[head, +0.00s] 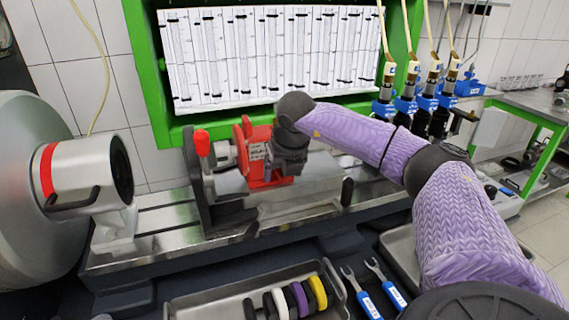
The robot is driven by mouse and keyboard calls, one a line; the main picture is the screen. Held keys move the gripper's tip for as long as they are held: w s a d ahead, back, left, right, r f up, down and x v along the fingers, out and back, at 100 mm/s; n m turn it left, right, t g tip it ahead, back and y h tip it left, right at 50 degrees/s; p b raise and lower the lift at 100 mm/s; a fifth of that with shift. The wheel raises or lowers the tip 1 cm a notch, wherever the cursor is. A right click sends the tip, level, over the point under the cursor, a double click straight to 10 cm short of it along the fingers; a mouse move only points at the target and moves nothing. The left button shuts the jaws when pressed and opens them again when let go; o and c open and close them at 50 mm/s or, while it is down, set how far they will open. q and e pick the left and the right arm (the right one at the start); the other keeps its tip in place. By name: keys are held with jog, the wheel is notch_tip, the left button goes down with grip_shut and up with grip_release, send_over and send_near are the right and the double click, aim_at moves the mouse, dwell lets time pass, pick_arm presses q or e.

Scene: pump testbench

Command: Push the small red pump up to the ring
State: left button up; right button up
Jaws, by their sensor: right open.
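The small red pump (243,140) sits on a grey mount on the metal bench, behind the upright black bracket with a red knob (202,143). A silver fitting on its left side points toward that bracket. My right gripper (289,158) is at the pump's right side and hides part of it. It is open, but its fingertips are hard to make out, and I cannot tell whether it touches the pump. A dark ring (121,168) shows on the end of the silver, red-banded cylinder at the left. My left gripper is not in view.
The metal bench rail (160,222) runs under the pump. A grey tray (212,300) holds several coloured rings in front, beside two blue-handled forks (358,291). A green-framed panel of gauges (270,55) stands behind. My right arm crosses the right side.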

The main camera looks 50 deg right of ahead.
grip_shut()
dwell(0.3)
dwell(1.1)
